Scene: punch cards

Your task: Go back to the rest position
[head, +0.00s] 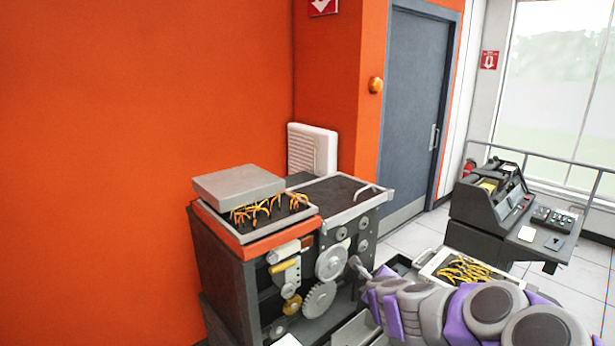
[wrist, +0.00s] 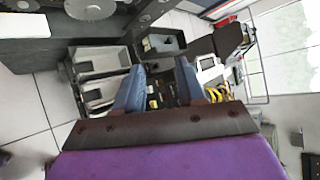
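My gripper (wrist: 161,66) shows in the wrist view with its two blue-grey fingers apart. Nothing is clearly held between them; dark parts and small yellow bits show in the gap, seemingly beyond the fingers. In the head view my purple and grey arm reaches in from the lower right toward the front of the machine (head: 225,270). I cannot make out the fingers clearly there.
The machine has exposed gears (head: 319,299) and a grey lid (head: 238,186) over orange wires. A tray of yellow wires (head: 462,270) lies just behind my arm. A card-punch desk (head: 490,205) stands at right. Open tiled floor (head: 415,236) lies near the grey door (head: 412,110).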

